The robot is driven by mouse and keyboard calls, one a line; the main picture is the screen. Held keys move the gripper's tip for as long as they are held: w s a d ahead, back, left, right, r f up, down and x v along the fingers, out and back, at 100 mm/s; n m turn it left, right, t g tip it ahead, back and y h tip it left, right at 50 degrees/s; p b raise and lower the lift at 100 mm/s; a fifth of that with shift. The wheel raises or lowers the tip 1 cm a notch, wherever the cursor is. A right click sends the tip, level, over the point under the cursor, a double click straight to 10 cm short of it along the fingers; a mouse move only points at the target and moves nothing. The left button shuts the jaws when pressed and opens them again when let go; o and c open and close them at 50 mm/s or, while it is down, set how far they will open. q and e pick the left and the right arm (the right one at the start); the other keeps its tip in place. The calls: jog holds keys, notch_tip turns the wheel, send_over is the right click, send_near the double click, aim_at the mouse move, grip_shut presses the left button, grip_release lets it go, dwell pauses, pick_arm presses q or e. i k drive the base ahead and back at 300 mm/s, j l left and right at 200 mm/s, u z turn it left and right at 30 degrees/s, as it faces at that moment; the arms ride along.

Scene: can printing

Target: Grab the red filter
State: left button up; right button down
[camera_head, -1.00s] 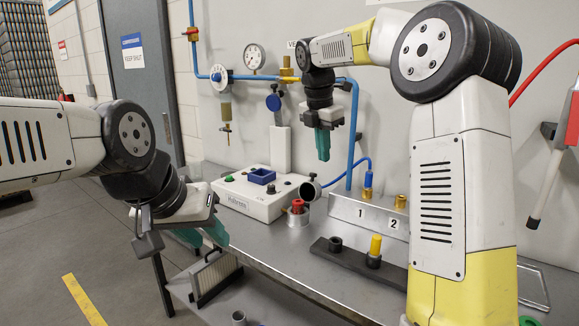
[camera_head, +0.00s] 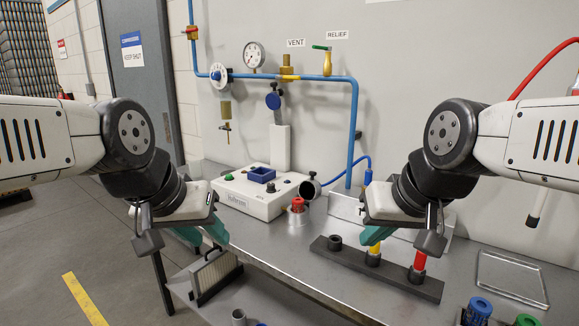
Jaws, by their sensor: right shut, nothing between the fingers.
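A red cylinder (camera_head: 419,261) stands upright at the right end of a dark rack (camera_head: 425,288) on the metal bench. A yellow cylinder (camera_head: 374,256) stands in the middle and a black ring-like piece (camera_head: 335,242) at the left end. Another red piece (camera_head: 297,205) sits in a metal cup beside the white machine; I cannot tell which red piece is the filter. My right gripper (camera_head: 374,238) is shut and empty, above and in front of the yellow cylinder, left of the red cylinder. My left gripper (camera_head: 203,238) is open and empty at the bench's left edge.
The white machine (camera_head: 255,198) stands at the back of the bench. An empty wire-edged tray (camera_head: 512,275) lies at right. Blue-topped (camera_head: 480,306) and green-topped (camera_head: 526,321) pieces are at the lower right. A pleated panel (camera_head: 215,272) stands below the bench edge.

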aim_at(298, 204)
jog(key=i+u, duration=0.25)
jog(key=u, duration=0.15)
jog(key=i+l+u, duration=0.15)
jog(key=u, duration=0.25)
